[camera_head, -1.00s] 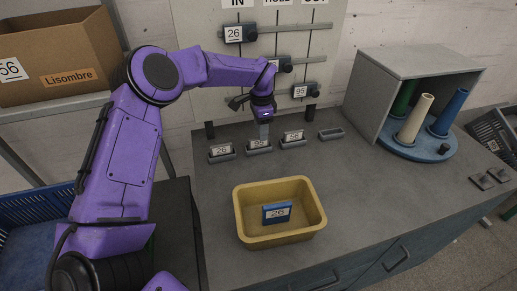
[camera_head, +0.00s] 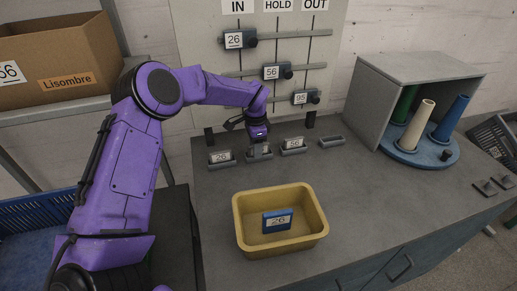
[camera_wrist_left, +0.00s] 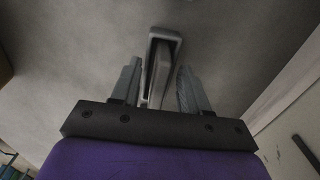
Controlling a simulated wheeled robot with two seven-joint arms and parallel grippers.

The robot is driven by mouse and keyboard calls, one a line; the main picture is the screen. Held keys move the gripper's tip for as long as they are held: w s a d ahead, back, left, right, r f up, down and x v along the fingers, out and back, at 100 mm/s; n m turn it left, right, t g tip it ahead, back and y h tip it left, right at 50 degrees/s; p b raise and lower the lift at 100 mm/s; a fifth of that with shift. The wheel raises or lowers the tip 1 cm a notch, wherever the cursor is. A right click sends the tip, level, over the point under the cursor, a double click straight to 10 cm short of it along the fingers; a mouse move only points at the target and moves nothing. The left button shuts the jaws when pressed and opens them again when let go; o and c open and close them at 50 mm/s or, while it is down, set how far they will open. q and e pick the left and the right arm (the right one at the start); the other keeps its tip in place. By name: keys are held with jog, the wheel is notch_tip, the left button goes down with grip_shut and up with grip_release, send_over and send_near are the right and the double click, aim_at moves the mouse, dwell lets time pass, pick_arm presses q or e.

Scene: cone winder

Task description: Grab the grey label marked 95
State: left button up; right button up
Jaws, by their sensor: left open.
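The grey label marked 95 (camera_head: 265,150) stands in a small holder in the row on the bench, its face now mostly covered by my fingers. My left gripper (camera_head: 259,150) is lowered over it from above. In the left wrist view my left gripper (camera_wrist_left: 160,85) is open, with one finger on each side of the label (camera_wrist_left: 159,76), which stands in its holder (camera_wrist_left: 166,37). I cannot tell whether the fingers touch it. My right gripper is not in view.
Labels marked 26 (camera_head: 221,157) and 56 (camera_head: 293,143) flank it closely; an empty holder (camera_head: 331,140) is further right. A yellow bin (camera_head: 281,247) holds a blue 26 label (camera_head: 278,220). Behind is a board with a 95 slider (camera_head: 301,98). A cone shelf (camera_head: 372,92) stands right.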

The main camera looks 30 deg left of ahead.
pick_arm(q)
grip_shut()
